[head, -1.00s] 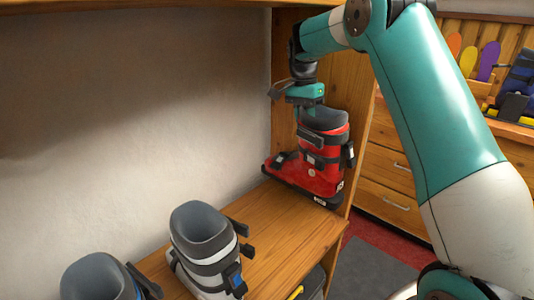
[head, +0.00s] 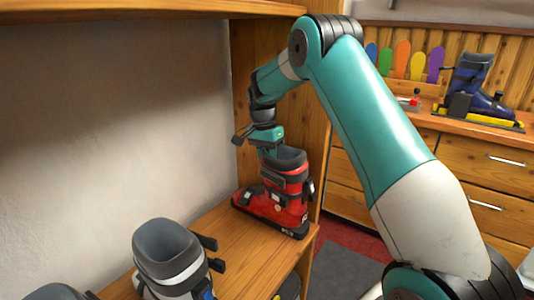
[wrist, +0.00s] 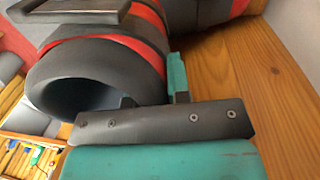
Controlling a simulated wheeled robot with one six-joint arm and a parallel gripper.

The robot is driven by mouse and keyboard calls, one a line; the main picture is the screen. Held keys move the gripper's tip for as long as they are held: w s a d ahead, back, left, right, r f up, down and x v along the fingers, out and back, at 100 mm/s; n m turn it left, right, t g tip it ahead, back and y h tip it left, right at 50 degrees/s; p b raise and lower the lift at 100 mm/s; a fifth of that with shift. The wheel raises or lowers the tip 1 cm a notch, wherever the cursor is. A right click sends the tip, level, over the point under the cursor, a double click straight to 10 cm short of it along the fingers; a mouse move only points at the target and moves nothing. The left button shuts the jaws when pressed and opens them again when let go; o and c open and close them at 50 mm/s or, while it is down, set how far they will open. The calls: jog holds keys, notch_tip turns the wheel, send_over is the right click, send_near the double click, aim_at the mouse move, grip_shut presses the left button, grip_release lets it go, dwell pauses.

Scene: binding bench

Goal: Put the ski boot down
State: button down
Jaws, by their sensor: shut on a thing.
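The ski boot (head: 284,205) is red and black with a grey liner. It is upright at the far end of the wooden shelf (head: 245,255), close to the side panel. Its sole appears at the board, but I cannot tell whether it bears on it. My gripper (head: 270,148) comes from above and is shut on the boot's upper cuff. In the wrist view the boot's dark cuff (wrist: 85,75) lies sideways, with its open mouth at left, and my gripper (wrist: 153,95) grips its rim. The fingertips are partly hidden by the cuff.
A grey and white boot (head: 168,255) stands nearer on the same shelf, with another dark liner (head: 55,292) at the bottom left. A blue boot (head: 470,90) stands on the drawer bench (head: 430,121) at right. Bare shelf lies between the red and grey boots.

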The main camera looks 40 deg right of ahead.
jog(key=c, duration=1.1)
grip_release()
jog(key=r, duration=0.7)
jog(key=shift+w+a+r+p, duration=0.15)
jog(key=shift+w+r+p, duration=0.15)
jog(key=shift+w+p, duration=0.1)
